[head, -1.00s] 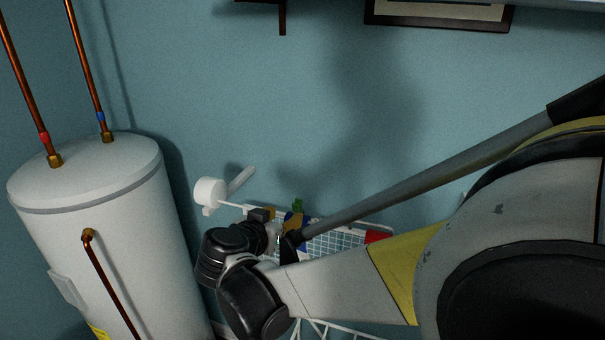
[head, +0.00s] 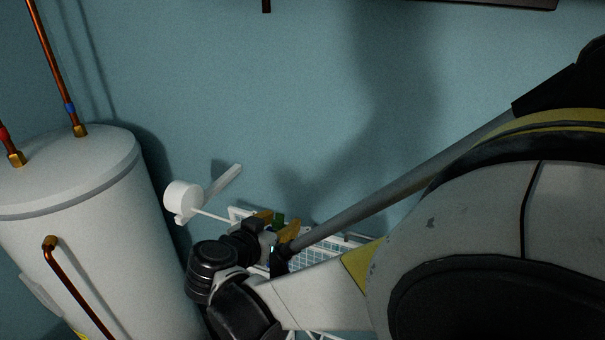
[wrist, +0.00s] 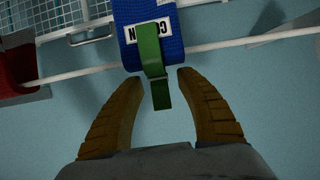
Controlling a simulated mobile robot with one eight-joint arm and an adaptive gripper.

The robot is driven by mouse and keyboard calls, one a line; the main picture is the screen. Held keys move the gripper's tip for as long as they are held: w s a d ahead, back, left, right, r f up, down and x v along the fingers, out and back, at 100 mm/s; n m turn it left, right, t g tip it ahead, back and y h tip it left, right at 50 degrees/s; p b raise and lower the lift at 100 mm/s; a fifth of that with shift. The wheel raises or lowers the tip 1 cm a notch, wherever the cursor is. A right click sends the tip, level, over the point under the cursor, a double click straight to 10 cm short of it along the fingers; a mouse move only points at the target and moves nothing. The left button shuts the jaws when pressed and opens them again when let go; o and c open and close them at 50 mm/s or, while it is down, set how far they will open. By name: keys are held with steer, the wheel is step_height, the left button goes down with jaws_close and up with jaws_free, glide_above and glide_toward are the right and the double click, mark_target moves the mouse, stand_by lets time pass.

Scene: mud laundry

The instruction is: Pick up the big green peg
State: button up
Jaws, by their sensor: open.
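The green peg (wrist: 150,49) shows in the wrist view at top centre, upright in the picture, in front of a blue item with a white label (wrist: 173,36). Its lower end reaches between the tips of my gripper (wrist: 157,83). The two tan fingers stand apart, one on each side of that end, with a gap to it. My arm hides much of the area there.
A white wire rack (wrist: 72,18) stands against the blue wall, with a white rod crossing below it. A red item (wrist: 17,68) is at the left. A white water heater (head: 75,230) with copper pipes stands left of my arm. A white cylinder (head: 182,199) is near the rack.

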steer(key=shift+v, duration=0.85)
steer(key=shift+s+a+f, duration=0.1)
steer(key=shift+s+a, duration=0.05)
steer(key=c, duration=0.6)
steer(key=shift+f, duration=0.1)
jaws_close()
steer(key=shift+w, duration=0.3)
steer(key=shift+s, duration=0.1)
